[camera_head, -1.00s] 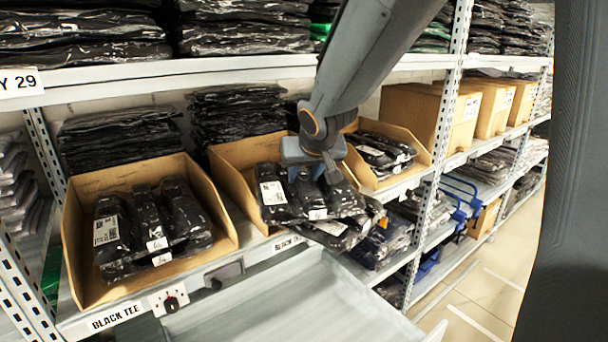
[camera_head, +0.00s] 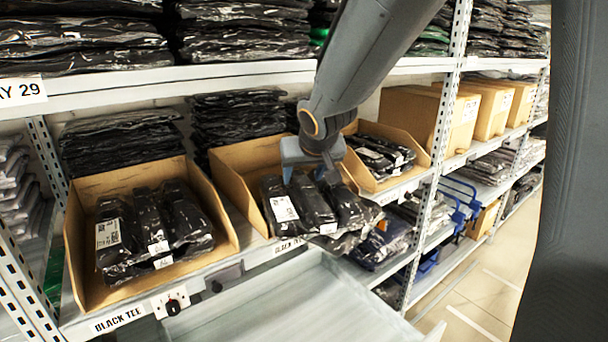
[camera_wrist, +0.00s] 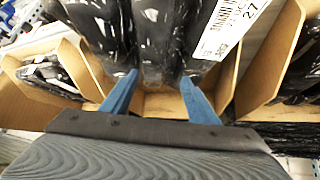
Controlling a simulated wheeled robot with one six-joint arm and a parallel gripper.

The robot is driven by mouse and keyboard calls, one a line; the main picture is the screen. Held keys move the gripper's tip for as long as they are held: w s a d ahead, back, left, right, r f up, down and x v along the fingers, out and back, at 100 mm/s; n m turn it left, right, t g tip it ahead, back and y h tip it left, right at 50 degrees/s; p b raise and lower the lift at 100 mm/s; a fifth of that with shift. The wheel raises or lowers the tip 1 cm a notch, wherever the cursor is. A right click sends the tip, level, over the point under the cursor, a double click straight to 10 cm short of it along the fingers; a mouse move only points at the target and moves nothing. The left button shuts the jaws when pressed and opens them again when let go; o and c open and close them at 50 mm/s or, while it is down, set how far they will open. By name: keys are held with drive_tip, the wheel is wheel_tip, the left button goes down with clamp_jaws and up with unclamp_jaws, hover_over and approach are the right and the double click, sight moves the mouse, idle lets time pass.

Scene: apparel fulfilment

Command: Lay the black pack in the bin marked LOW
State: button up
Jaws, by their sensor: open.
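Several black packs (camera_head: 318,206) in clear film lie across the front of the middle cardboard bin (camera_head: 232,167) and stick out over its front edge. My gripper (camera_head: 308,178) is above the rear ends of these packs. In the wrist view its two blue fingers (camera_wrist: 158,92) stand apart, with black packs (camera_wrist: 160,35) just beyond the tips. I cannot tell whether the fingers touch them. A white label (camera_wrist: 232,28) shows on the right pack there. No mark reading LOW is legible; the shelf label under the left bin (camera_head: 80,250) reads BLACK TEE.
The left bin holds several black packs (camera_head: 150,230). A right bin (camera_head: 415,150) holds more, close beside my arm. Folded black stacks (camera_head: 110,140) stand behind, under an upper shelf edge (camera_head: 200,75). A bare grey surface (camera_head: 290,305) lies in front, below the bins.

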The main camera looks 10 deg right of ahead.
drive_tip(key=v, duration=1.1)
drive_tip(key=shift+s+r, duration=0.25)
drive_tip(key=shift+s, duration=0.1)
